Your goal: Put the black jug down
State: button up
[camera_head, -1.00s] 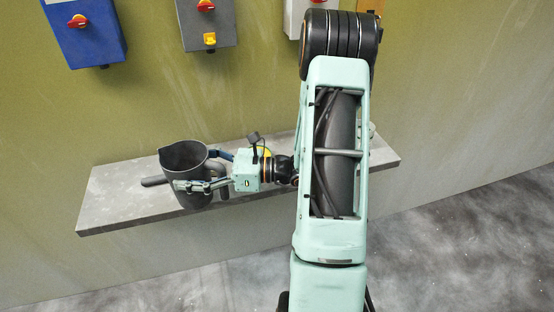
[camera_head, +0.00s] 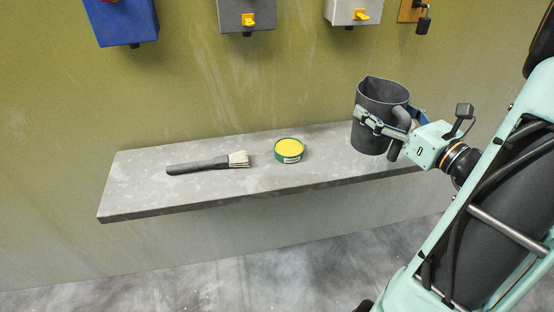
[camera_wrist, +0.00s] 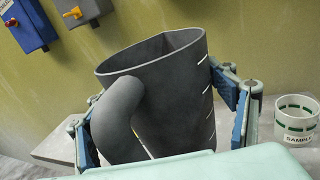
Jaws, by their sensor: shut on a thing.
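The black jug (camera_head: 378,108) is upright, or nearly so, at the right part of the grey shelf (camera_head: 215,197). My gripper (camera_head: 388,118) is shut around its body from the handle side, one finger on each side. I cannot tell whether the jug's base touches the shelf or hangs just above it. In the wrist view the jug (camera_wrist: 175,95) fills the middle, its handle facing me, with pale marks down its right side. Its base is hidden behind my gripper there.
A brush (camera_head: 205,166) and a yellow-topped green tin (camera_head: 289,150) lie on the shelf left of the jug. A white cup marked SAMPLE (camera_wrist: 297,122) stands right of it. Switch boxes, one blue (camera_head: 122,22), hang on the wall above. The shelf's left end is clear.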

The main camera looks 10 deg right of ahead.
jog(key=shift+s+d+r+h, duration=0.15)
jog(key=shift+d+r+h, duration=0.15)
jog(key=shift+d, duration=0.15)
jog(key=w+a+f+b, duration=0.1)
jog(key=w+a+f, duration=0.2)
jog(key=w+f, duration=0.9)
jog(key=shift+w+a+f+b, duration=0.15)
jog(key=shift+w+f+b, duration=0.2)
jog(key=shift+w, duration=0.3)
jog(key=shift+f, duration=0.15)
jog(key=shift+f, duration=0.15)
jog(key=o, duration=1.4)
